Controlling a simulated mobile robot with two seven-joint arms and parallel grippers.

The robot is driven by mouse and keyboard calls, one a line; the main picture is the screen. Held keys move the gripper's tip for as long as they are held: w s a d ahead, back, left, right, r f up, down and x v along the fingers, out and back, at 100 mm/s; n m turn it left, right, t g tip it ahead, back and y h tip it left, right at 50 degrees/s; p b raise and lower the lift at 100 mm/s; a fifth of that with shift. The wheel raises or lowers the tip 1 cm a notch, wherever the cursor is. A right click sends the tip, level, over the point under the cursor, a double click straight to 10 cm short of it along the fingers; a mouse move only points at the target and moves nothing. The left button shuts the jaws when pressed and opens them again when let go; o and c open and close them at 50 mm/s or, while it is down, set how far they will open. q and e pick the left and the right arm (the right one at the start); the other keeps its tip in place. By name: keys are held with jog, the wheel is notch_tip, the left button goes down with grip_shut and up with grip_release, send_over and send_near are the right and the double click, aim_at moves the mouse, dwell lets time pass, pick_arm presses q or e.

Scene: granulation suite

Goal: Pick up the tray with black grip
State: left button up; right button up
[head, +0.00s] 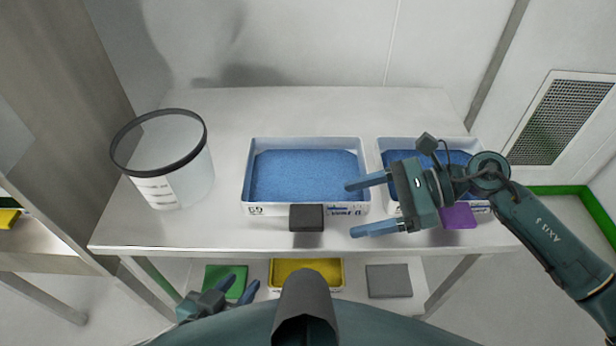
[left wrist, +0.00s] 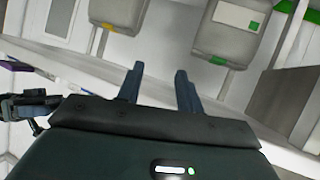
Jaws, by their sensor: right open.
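The tray with black grip (head: 266,210) is a white tray of blue granules in the middle of the bench in the head view. Its black grip (head: 306,218) sticks out from the front wall. My right gripper (head: 353,209) is open and empty, just right of this tray, with its fingers pointing left toward it. My left gripper (head: 243,282) is low in front of the bench, below the bench top in the picture. Its fingers stand apart with nothing between them in the left wrist view (left wrist: 159,72).
A second tray (head: 381,158) with blue granules and a purple grip (head: 458,216) stands to the right, partly hidden by my right arm. A clear black-rimmed drum (head: 185,178) stands on the left. Below are a yellow tray (head: 332,275), a green piece (head: 219,277) and a grey piece (head: 389,281).

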aim_at(309, 215)
jog(key=x, duration=0.2)
jog(key=shift+a, duration=0.4)
jog(key=x, duration=0.1)
jog(key=p+x, duration=0.1)
jog(key=x, duration=0.2)
jog(key=shift+w+a+p, duration=0.2)
jog(key=shift+w+p, duration=0.1)
jog(key=shift+p, duration=0.05)
jog(key=shift+a+f, duration=0.2)
jog(key=shift+a, duration=0.15)
pick_arm(q)
jog(key=shift+r, duration=0.3)
